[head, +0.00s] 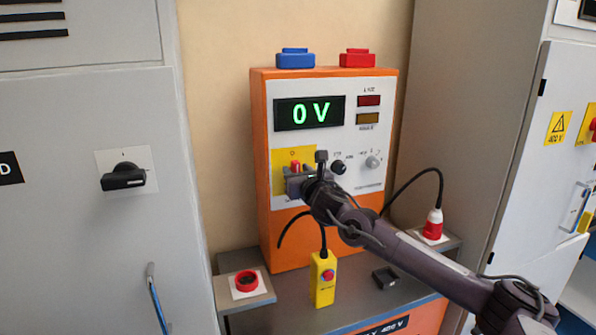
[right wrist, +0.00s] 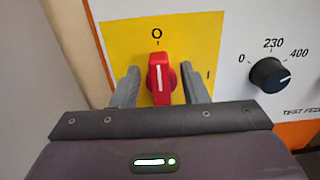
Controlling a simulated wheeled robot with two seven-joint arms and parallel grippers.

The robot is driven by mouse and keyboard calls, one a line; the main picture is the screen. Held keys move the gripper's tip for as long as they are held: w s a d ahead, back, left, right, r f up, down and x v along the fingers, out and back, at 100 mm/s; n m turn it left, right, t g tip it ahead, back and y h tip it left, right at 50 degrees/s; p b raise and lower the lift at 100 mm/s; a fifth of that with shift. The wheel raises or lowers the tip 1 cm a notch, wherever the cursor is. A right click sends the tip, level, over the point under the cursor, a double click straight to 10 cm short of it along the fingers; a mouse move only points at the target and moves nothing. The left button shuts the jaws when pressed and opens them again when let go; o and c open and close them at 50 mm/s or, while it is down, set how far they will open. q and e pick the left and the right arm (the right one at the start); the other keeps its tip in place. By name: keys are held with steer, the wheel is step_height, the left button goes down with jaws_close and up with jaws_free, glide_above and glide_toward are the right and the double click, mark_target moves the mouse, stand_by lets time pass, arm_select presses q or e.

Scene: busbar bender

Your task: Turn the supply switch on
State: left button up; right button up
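The supply switch is a red knob (head: 295,166) on a yellow plate (head: 281,158) at the lower left of the orange-framed panel. In the right wrist view the red knob (right wrist: 161,78) stands upright, its white line pointing at the O mark; an I mark is to the right on the yellow plate (right wrist: 111,40). My right gripper (head: 298,183) is at the switch. In the right wrist view its fingers (right wrist: 161,88) are open, one on each side of the knob, with gaps visible. My left gripper is not in view.
A black selector knob (right wrist: 270,74) marked 0, 230, 400 is right of the switch. The display (head: 310,113) reads 0 V. A yellow pendant (head: 323,280), a red button box (head: 246,284) and a red plug (head: 433,224) are below. Grey cabinets (head: 85,230) flank the panel.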

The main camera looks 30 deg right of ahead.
jaws_close()
steer(key=shift+f+m, duration=0.1)
steer(key=shift+m, duration=0.3)
steer(key=m+b, duration=0.1)
steer(key=m, duration=0.4)
steer(key=d+f+m+b, duration=0.1)
steer(key=m, duration=0.5)
steer(key=d+f+m+b, duration=0.1)
steer(key=m, duration=0.5)
steer(key=shift+s, duration=0.25)
stand_by(0.5)
